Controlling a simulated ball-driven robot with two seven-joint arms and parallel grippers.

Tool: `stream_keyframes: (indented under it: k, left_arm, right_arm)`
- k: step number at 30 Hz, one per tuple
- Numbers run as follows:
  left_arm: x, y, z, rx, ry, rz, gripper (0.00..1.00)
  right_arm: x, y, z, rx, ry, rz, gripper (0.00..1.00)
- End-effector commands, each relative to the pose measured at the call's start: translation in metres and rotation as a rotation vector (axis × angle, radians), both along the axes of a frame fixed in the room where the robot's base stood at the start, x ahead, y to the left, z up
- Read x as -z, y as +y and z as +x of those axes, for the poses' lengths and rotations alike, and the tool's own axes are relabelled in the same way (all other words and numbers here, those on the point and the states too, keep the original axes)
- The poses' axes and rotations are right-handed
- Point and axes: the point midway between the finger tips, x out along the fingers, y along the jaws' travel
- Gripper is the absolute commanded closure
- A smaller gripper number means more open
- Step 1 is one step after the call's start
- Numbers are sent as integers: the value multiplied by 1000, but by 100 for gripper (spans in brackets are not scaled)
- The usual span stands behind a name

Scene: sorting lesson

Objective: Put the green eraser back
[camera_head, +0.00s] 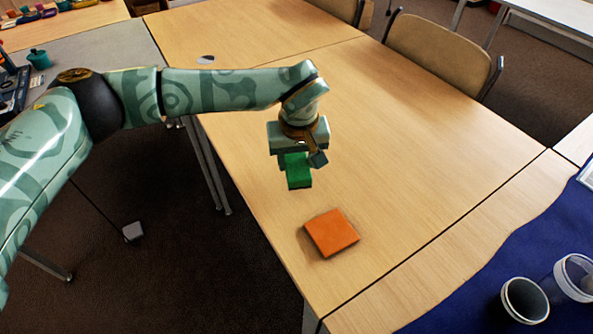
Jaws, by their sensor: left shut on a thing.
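The green eraser (298,172) is a small green block held in my left gripper (302,164), which is shut on it. The gripper points down, and the eraser hangs above the wooden table (420,150), close to the table's left edge. Its upper part is hidden by the gripper. An orange square (331,233) lies flat on the table, below and to the right of the eraser in the picture, apart from it. My right gripper is not in view.
Two cups, a dark-mouthed one (525,300) and a clear-looking one (575,278), stand on a blue surface (480,290) at lower right. A chair (440,52) stands at the far side. A small dark item (206,59) lies at the back. The table's middle is clear.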

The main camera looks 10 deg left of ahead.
Motion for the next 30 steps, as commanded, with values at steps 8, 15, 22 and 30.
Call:
stream_keyframes:
  k: [8,15,22,30]
  left_arm:
    - [28,6,10,1,4,-1,72]
    - [44,6,11,0,-3,-1,72]
    - [46,6,11,0,-2,0,72]
    - [46,6,10,0,-2,0,32]
  right_arm:
    - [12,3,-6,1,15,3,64]
    - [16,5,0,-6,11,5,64]
    - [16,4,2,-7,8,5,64]
    - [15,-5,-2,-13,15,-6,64]
